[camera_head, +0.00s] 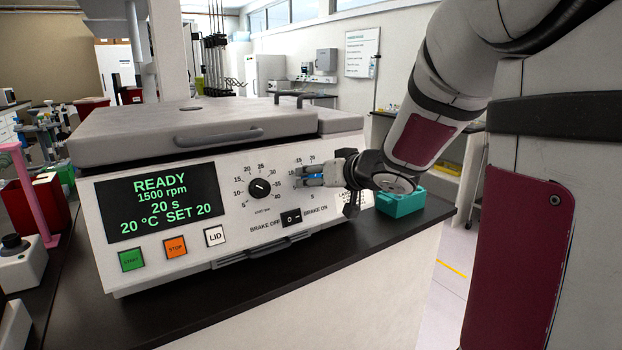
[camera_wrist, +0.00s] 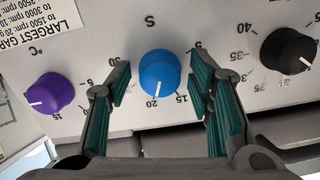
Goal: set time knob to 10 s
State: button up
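The blue time knob (camera_wrist: 159,74) is on the front panel; its white mark points at the 20 of its scale in the upside-down wrist view. My gripper (camera_wrist: 160,84) is open, with one green-padded finger on each side of the blue knob and a visible gap on both sides. In the head view my gripper (camera_head: 314,177) is at the panel and partly covers the knob. The display (camera_head: 158,200) reads READY, 1500 rpm, 20 s, 20 °C SET 20.
A black knob (camera_wrist: 289,50) and a purple knob (camera_wrist: 49,93) flank the blue one. The brake switch (camera_head: 291,218) is below the dials. Green START (camera_head: 132,259), orange STOP (camera_head: 175,247) and white LID (camera_head: 214,236) buttons line the lower left. A teal box (camera_head: 401,203) stands at right.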

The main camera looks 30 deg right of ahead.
jog(key=c, duration=0.8)
jog(key=shift+o, duration=0.2)
jog(key=shift+n, duration=0.4)
jog(key=n+b, duration=0.2)
jog(key=n, duration=0.6)
jog(key=n+h+b, duration=0.1)
jog(key=n+b, duration=0.1)
jog(key=n, duration=0.6)
jog(key=shift+d+t, duration=0.1)
jog(key=shift+t, duration=0.2)
jog(key=shift+n+b, duration=0.3)
